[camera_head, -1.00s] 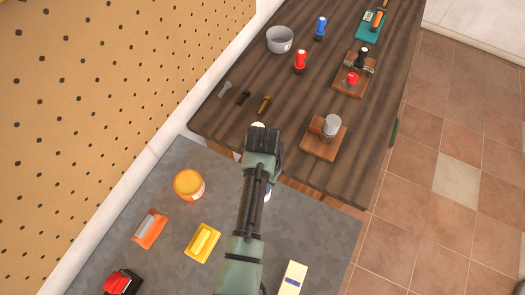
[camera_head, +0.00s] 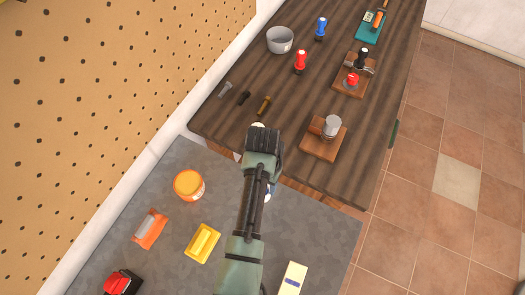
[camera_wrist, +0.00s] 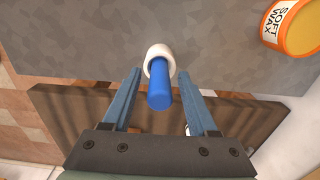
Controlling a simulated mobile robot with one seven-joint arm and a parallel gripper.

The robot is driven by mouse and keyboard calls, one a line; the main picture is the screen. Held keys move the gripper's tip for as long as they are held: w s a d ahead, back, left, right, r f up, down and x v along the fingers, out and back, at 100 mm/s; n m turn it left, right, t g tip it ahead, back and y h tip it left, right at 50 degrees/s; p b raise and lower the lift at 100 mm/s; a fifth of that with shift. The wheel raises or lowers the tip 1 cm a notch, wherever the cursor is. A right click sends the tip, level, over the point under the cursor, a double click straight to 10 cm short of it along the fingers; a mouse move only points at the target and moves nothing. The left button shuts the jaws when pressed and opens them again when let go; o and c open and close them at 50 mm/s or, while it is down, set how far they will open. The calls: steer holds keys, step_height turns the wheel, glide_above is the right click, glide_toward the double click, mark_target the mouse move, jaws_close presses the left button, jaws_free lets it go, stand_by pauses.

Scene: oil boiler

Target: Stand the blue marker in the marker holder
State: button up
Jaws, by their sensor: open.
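The blue marker (camera_wrist: 160,96) shows in the wrist view as a blue cylinder pointing toward the camera, between my two fingers. Its far end sits inside a wider white round piece (camera_wrist: 153,50), which looks like the marker holder, on the grey surface. I cannot tell how deep the marker sits. My gripper (camera_wrist: 159,75) is open, with one finger on each side of the marker and a gap at both sides. In the head view my arm hides most of this; only a bit of white and blue (camera_head: 268,191) shows beside it.
On the grey table are an orange-lidded tin (camera_head: 188,184), an orange tool (camera_head: 150,229), a yellow block (camera_head: 202,243), a red-and-black item (camera_head: 122,283) and a cream block (camera_head: 292,279). A brown wooden bench (camera_head: 300,100) with several tools lies beyond. A pegboard wall (camera_head: 90,90) borders the left.

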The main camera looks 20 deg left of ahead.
step_height(320, 180, up, 12)
steer(key=shift+f, duration=0.15)
steer(key=w+d+r+t+y, duration=0.1)
steer(key=w+r+t, duration=0.35)
steer(key=r, duration=0.45)
steer(key=w+d+r+t, duration=0.2)
steer(key=w+r+t, duration=0.2)
steer(key=w+r, duration=0.3)
steer(key=w+d+r+t+y, duration=0.1)
steer(key=w+r+t, duration=0.35)
steer(key=r, duration=0.55)
steer(key=s+d+r+t, duration=0.1)
steer(key=d+r+t, duration=0.15)
steer(key=r, duration=0.55)
steer(key=s+d+r+t, duration=0.1)
steer(key=d+r+t, duration=0.15)
steer(key=r, duration=0.65)
steer(key=s+d+r+t+h, duration=0.1)
steer(key=s+d+r+t, duration=0.1)
steer(key=s+r+t, duration=0.2)
steer(key=s+d+r+t+h, duration=0.1)
steer(key=s+r+t, duration=0.4)
steer(key=s+r, duration=0.5)
step_height(320, 180, up, 4)
steer(key=shift+d+r, duration=0.25)
steer(key=shift+d, duration=0.2)
step_height(320, 180, down, 8)
steer(key=b, duration=0.8)
steer(key=shift+w+f, duration=0.15)
steer(key=shift+f, duration=0.05)
